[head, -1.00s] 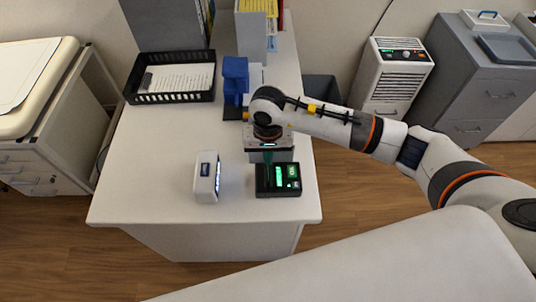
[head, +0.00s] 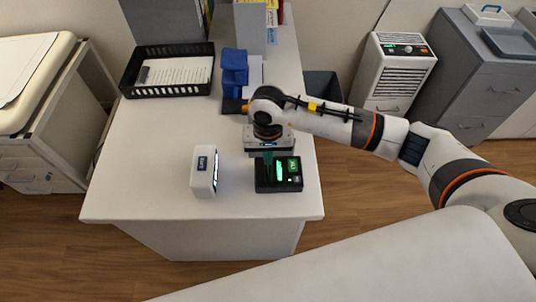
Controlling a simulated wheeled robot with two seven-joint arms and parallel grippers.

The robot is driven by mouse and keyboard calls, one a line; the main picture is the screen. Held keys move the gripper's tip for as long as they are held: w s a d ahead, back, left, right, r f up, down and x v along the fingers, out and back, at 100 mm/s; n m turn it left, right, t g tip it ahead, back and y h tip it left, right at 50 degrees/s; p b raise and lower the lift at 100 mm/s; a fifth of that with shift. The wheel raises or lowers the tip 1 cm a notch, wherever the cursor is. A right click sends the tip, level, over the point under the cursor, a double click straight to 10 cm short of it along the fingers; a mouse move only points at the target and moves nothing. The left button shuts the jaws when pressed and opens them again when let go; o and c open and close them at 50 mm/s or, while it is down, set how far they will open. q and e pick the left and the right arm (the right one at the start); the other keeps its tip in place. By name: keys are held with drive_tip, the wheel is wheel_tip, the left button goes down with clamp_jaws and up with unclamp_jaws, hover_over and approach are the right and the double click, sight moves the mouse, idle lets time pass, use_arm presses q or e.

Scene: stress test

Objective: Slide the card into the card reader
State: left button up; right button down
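The card reader (head: 286,175) is a black box with a lit green screen and green key, near the front right of the white desk. My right gripper (head: 267,157) points down just behind and over its left part. A thin teal strip, seemingly the card (head: 267,159), shows edge-on below the gripper, between the fingers. The fingertips are small and partly hidden. I cannot tell whether the card's lower edge is in the reader's slot. My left gripper is not in view.
A white upright device (head: 203,172) with a lit side stands left of the reader. Behind are a black paper tray (head: 168,91), a blue object (head: 234,72) and files (head: 250,25). The desk (head: 140,180) is clear at front left. A white heater (head: 395,75) stands at right.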

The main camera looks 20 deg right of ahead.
drive_tip(key=shift+f+b, duration=0.4)
drive_tip(key=shift+f, duration=0.1)
drive_tip(key=c, duration=1.6)
unclamp_jaws()
drive_tip(key=shift+r, duration=0.15)
wheel_tip(320, 180, up, 12)
drive_tip(key=b, duration=0.1)
drive_tip(key=shift+b, duration=0.4)
